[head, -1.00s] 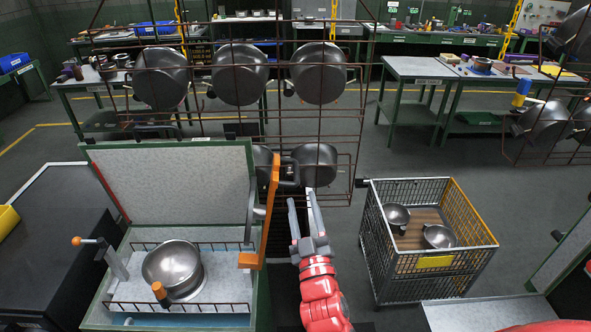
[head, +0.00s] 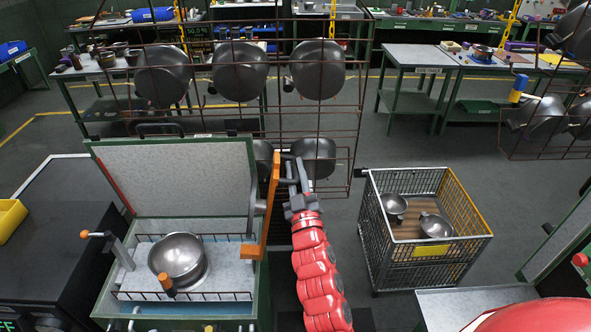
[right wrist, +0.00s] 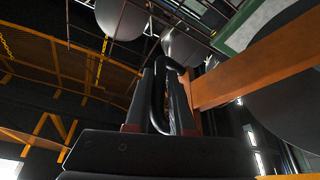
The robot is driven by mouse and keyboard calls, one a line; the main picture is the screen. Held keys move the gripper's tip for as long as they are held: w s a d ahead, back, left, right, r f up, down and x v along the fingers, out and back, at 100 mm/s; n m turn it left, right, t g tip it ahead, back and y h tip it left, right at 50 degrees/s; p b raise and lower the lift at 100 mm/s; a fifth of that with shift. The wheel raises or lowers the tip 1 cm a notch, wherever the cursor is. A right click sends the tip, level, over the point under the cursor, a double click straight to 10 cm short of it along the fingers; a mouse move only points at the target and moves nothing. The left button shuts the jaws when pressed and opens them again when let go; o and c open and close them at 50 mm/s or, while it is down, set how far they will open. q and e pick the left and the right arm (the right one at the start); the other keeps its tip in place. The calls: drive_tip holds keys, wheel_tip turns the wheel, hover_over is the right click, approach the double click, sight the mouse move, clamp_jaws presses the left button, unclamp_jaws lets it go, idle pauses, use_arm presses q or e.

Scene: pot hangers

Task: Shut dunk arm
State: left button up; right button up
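The dunk arm is an upright orange bar (head: 271,205) at the right side of the open dunk tank (head: 205,220). A black loop handle (head: 287,157) is at its top. My right gripper (head: 297,172) is at this handle, its two fingers apart. In the right wrist view the black handle (right wrist: 157,100) stands between the fingers (right wrist: 165,95), and the orange bar (right wrist: 260,70) runs off to the right. No firm grip on the handle shows. A steel pot (head: 178,257) sits in the tank. My left gripper is out of view.
A rusty wire rack (head: 275,105) with several hanging pots is just behind the handle. A wire cart (head: 440,262) with two pots stands to the right. The tank's lid (head: 175,178) stands raised. Open floor lies between rack and cart.

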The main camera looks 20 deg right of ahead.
clamp_jaws()
idle(1.1)
